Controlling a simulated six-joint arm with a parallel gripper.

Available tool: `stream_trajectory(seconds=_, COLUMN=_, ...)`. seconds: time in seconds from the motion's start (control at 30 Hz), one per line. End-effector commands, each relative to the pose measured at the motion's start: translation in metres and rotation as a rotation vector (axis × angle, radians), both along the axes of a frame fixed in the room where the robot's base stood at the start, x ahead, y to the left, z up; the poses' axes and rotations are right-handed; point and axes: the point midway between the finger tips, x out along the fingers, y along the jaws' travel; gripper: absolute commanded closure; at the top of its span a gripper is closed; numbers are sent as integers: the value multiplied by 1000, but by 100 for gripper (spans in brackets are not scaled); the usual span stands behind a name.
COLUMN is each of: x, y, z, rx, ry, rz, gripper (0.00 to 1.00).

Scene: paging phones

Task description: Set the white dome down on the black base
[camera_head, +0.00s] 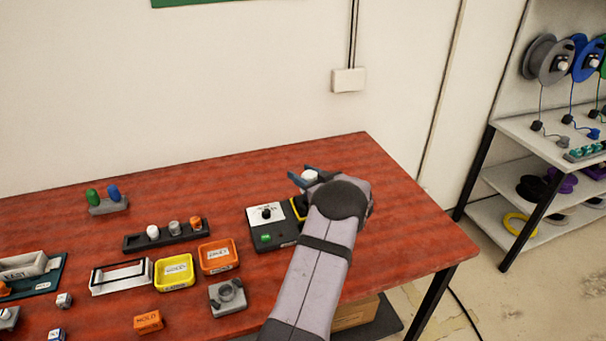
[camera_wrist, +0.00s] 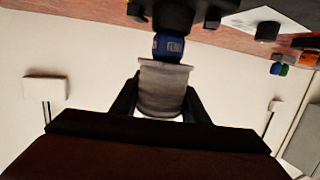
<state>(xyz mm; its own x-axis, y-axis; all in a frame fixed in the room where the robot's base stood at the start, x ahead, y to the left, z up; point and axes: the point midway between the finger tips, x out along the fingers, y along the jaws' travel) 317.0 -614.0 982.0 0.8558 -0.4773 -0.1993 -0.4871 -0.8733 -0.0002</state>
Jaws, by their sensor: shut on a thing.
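The white dome (camera_head: 310,175) shows as a small white top between my gripper's fingers in the head view. In the wrist view the dome (camera_wrist: 163,90) looks grey in shadow, with a wider rim at its upper edge in the picture. My gripper (camera_wrist: 160,100) is shut on it, one finger on each side. Just beyond the rim is a blue labelled part (camera_wrist: 168,46), joined to a black part (camera_wrist: 172,16) that looks like the black base. I cannot tell whether the rim touches the blue part. In the head view my arm hides the base.
A black box (camera_head: 285,225) with a white panel, knob and green button stands left of my gripper. Yellow (camera_head: 175,285) and orange (camera_head: 218,268) trays and a dark rack (camera_head: 135,243) lie further left. The red table (camera_head: 405,240) is bare to the right.

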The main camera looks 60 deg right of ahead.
Motion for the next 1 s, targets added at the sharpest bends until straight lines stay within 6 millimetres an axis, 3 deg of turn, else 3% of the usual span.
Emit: stream_trajectory(seconds=1.0, x=0, y=0, z=-11, rx=0, ry=-1, rz=0, gripper=81)
